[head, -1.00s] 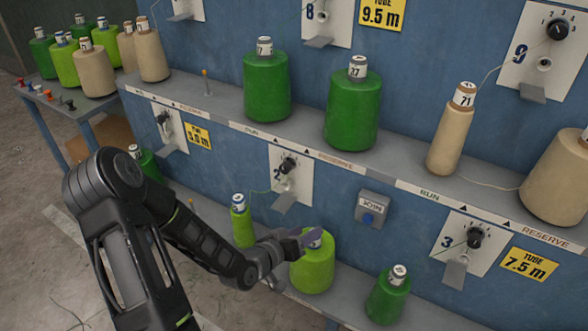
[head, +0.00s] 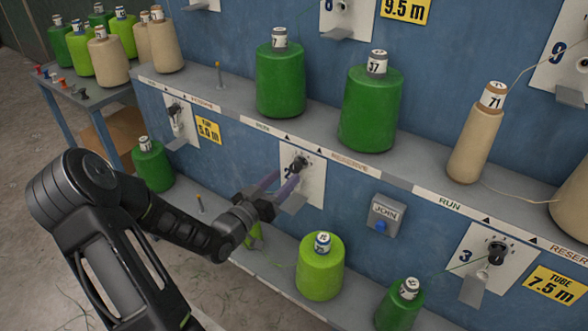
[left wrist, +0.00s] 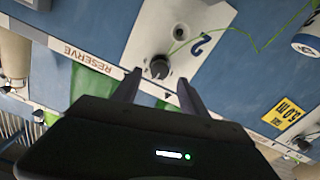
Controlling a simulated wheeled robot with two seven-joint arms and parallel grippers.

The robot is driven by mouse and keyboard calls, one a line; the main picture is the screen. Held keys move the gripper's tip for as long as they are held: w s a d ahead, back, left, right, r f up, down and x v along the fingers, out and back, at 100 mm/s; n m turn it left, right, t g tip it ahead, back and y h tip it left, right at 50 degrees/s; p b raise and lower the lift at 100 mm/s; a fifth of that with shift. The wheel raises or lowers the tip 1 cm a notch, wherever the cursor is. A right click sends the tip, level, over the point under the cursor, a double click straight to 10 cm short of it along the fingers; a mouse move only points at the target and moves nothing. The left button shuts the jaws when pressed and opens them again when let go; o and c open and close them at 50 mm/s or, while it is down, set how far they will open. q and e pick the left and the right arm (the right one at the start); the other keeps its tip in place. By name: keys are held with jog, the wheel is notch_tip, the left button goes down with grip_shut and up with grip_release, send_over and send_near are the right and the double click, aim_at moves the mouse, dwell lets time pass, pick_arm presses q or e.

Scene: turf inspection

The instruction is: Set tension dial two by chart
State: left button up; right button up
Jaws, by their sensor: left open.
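Tension dial two (head: 298,163) is a black knob on a white panel (head: 314,182) on the blue wall, below the middle shelf. Its pointer setting is too small to read. My left gripper (head: 286,180) is open just in front of the panel, its fingers pointing at the knob. In the left wrist view the dial (left wrist: 159,67) shows between the two fingertips (left wrist: 159,78), with a gap on each side; I cannot tell whether they reach around it. My right gripper is not in view.
Dark green cones (head: 280,85) stand on the shelf above. A light green cone (head: 320,280) stands below, and a smaller one is mostly hidden behind my gripper. A JOIN box (head: 386,214) is right of the panel. Dial three (head: 497,251) is further right.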

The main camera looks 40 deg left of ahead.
aim_at(293, 169)
pick_arm(q)
jog(key=w, duration=0.5)
jog(key=shift+w, duration=0.3)
jog(key=shift+c, duration=0.5)
grip_shut()
